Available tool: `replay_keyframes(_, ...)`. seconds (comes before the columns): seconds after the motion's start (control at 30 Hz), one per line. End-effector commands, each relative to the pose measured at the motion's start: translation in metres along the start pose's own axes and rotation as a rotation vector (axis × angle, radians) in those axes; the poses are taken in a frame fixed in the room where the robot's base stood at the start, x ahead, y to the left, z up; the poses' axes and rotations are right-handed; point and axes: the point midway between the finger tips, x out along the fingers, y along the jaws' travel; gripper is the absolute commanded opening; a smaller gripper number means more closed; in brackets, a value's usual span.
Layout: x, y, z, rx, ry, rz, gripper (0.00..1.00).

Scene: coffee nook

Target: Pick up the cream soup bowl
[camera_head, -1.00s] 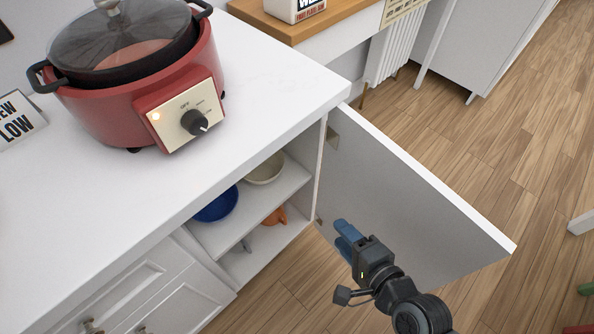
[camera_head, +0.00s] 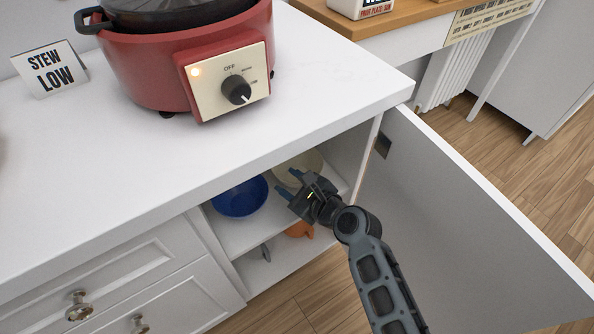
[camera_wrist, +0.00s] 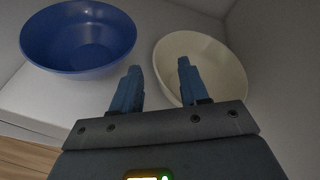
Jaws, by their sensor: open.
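The cream soup bowl (camera_head: 303,163) is on the upper shelf inside the open cabinet, at the back right, partly hidden by my gripper in the head view. In the wrist view the cream bowl (camera_wrist: 213,62) shows its open top, with the right finger in front of its left part. My gripper (camera_head: 285,181) is open and empty at the cabinet opening. In the wrist view its two blue fingers (camera_wrist: 157,80) point toward the gap between the bowls and the cream bowl's near left side. I cannot tell whether a finger touches the rim.
A blue bowl (camera_head: 240,197) sits left of the cream bowl on the shelf (camera_head: 236,235). An orange item (camera_head: 299,230) is on the level below. The open cabinet door (camera_head: 470,220) stands to the right. The counter above holds a red cooker (camera_head: 150,70) and a sign (camera_head: 50,69).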

Motion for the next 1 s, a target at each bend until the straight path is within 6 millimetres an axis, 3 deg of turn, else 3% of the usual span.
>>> replay_keyframes(0.2,0.032,-0.001,0.0,-0.003,-0.002,-0.001,0.44)
replay_keyframes(0.53,0.038,-0.001,0.001,-0.003,0.0,-0.001,0.44)
replay_keyframes(1.0,0.038,-0.001,0.001,-0.003,0.0,-0.001,0.0)
